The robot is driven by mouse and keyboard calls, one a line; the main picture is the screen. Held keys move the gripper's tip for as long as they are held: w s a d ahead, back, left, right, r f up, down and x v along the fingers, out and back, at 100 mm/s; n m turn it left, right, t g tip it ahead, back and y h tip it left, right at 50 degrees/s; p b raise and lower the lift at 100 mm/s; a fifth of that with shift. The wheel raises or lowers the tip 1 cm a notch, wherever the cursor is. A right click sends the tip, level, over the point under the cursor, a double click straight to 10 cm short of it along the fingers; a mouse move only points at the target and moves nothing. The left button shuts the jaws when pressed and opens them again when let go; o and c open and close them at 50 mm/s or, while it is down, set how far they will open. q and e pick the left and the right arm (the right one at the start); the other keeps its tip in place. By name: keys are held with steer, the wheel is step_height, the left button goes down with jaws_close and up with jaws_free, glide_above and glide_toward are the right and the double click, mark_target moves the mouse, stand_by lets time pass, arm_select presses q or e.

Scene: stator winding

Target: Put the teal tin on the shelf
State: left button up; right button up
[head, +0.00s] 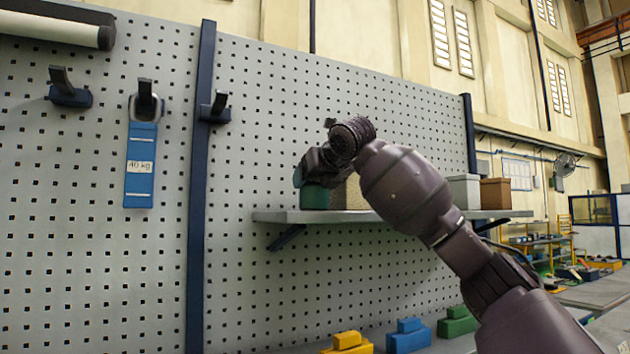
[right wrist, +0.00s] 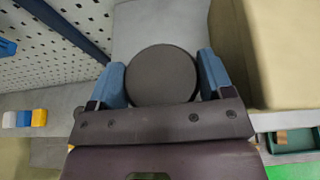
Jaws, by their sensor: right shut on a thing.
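The teal tin (head: 315,197) is at the left part of the shelf (head: 405,216) in the head view, its base at the level of the shelf top. I cannot tell whether it rests there or hovers just above. In the right wrist view the tin shows its dark round lid (right wrist: 162,75). My right gripper (head: 308,176) is shut on the tin from above. Its blue fingers (right wrist: 162,85) lie on either side of the lid. My left gripper is not in view.
A tan box (head: 351,195) stands just right of the tin, partly hidden by my arm. A grey box (head: 464,191) and a brown box (head: 495,193) stand at the shelf's right end. A perforated wall (head: 120,270) rises behind. Coloured blocks (head: 408,336) lie below.

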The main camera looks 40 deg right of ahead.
stand_by(0.3)
steer(key=o, duration=0.8)
steer(key=shift+f, duration=0.1)
steer(key=shift+o, duration=0.2)
steer(key=shift+s+a+r, duration=0.1)
steer(key=shift+s+r, duration=0.05)
steer(key=shift+r, duration=0.05)
arm_select(q)
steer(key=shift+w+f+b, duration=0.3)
steer(key=shift+b, duration=0.45)
arm_select(e)
steer(key=v, duration=1.1)
steer(key=shift+s, duration=0.4)
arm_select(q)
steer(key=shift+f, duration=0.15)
arm_select(e)
steer(key=shift+r, duration=0.15)
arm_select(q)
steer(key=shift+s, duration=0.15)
